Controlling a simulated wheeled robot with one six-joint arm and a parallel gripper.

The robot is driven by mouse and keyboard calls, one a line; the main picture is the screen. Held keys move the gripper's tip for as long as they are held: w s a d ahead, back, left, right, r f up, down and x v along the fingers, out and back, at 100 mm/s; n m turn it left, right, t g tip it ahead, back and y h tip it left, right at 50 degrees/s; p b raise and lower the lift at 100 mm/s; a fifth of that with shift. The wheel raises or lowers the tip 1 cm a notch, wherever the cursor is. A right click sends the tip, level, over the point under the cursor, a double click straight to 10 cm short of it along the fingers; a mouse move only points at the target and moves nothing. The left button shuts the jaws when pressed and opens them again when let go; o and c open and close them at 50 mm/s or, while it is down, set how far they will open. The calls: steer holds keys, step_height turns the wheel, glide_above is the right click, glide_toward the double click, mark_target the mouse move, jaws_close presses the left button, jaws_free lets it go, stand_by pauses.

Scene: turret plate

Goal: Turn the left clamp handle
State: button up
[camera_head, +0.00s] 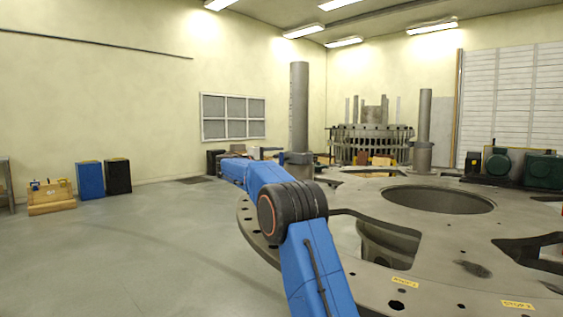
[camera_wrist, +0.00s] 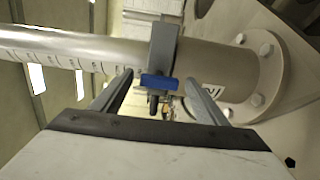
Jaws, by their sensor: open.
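The left clamp is a grey collar on the left grey post (camera_head: 299,105), just above the plate. In the wrist view the collar (camera_wrist: 164,48) wraps the post, which runs sideways with scale marks. The clamp's blue handle (camera_wrist: 158,82) sits between the fingertips of my open gripper (camera_wrist: 159,78). Free space shows on both sides of the handle, and I cannot tell the depth between it and the fingers. In the head view my gripper (camera_head: 268,152) is small beside the post, left of the collar (camera_head: 296,158), and the handle cannot be made out clearly.
The round turret plate (camera_head: 350,205) has large openings and a second post (camera_head: 423,125) at the right. A bolted flange (camera_wrist: 262,75) is at the post's foot. Blue (camera_head: 90,180) and black (camera_head: 118,176) boxes stand by the wall.

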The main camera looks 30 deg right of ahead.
steer(key=v, duration=1.4)
steer(key=shift+a, duration=0.25)
